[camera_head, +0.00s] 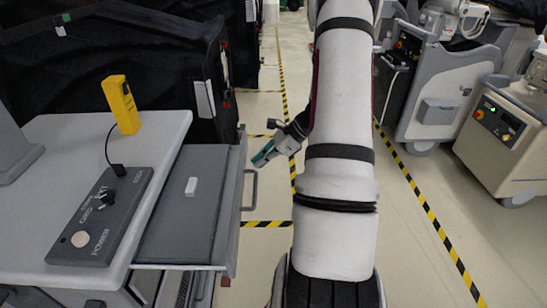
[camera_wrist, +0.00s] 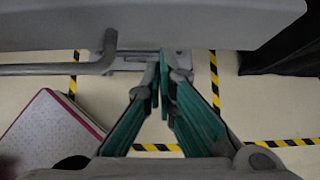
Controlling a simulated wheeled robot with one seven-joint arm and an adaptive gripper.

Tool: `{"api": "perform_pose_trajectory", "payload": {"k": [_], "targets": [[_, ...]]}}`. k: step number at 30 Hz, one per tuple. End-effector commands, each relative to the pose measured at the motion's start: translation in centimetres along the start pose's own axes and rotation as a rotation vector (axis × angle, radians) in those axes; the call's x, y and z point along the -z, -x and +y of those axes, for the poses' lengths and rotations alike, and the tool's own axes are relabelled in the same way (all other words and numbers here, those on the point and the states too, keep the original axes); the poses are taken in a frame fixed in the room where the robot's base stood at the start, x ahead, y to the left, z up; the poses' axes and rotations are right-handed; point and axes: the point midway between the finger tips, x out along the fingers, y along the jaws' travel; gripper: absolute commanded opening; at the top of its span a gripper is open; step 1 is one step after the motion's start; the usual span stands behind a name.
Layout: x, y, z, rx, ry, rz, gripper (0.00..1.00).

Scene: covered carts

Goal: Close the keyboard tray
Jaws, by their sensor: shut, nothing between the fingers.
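The keyboard tray (camera_head: 170,228) is a dark grey drawer. It is pulled out from the right side of a light grey cart top (camera_head: 75,135). A bar handle (camera_head: 252,190) is on its outer right face; the handle also shows at the left in the wrist view (camera_wrist: 50,69). My gripper (camera_head: 263,157) is at the far right of the tray, just outside its front, near the handle's far end. In the wrist view, my gripper's green fingers (camera_wrist: 159,78) are together and empty, just right of the handle's end. I cannot tell whether they touch the tray front (camera_wrist: 190,22).
A small white block (camera_head: 191,187) lies on the tray. A control panel (camera_head: 100,218) and a yellow device (camera_head: 121,104) sit on the cart top. Black covered carts stand behind. Grey machines (camera_head: 440,90) stand at right. Taped floor (camera_head: 415,225) is clear between.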

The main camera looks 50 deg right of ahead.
Motion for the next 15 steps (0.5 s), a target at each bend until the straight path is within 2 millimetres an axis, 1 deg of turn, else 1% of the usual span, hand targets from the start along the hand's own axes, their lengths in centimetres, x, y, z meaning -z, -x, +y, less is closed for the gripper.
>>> {"api": "perform_pose_trajectory", "payload": {"k": [1, 5, 15], "targets": [[-0.36, -0.33, 0.04, -0.002, 0.001, -0.001, 0.0], [-0.77, -0.75, 0.05, -0.002, 0.0, 0.0, 0.0], [-0.84, -0.83, 0.04, -0.001, 0.0, 0.0, 0.0]]}}
